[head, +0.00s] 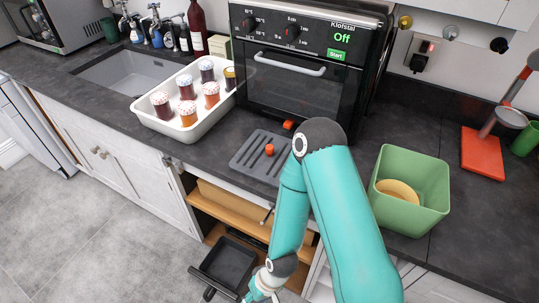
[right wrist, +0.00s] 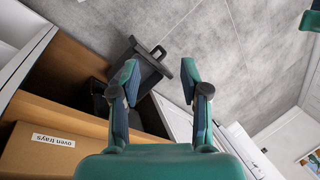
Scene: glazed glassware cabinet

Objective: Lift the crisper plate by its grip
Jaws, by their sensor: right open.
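The crisper plate (head: 253,158), a dark grey slotted plate, lies flat on the black counter in front of the oven in the head view. Its small orange grip (head: 269,150) stands up from it. My right arm comes up from the bottom and bends down in front of the counter, just right of the plate. My right gripper (right wrist: 160,72) is open and empty in the right wrist view, low by the open cabinet and away from the plate. The plate is not in the right wrist view. My left gripper is in neither view.
A black pan-like drawer (head: 231,262) is below the counter near my right gripper. A white tray of jars (head: 152,121) stands left of the plate, a green bin (head: 440,190) right. The oven (head: 300,75) is behind. An "oven trays" box (right wrist: 45,155) is in the cabinet.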

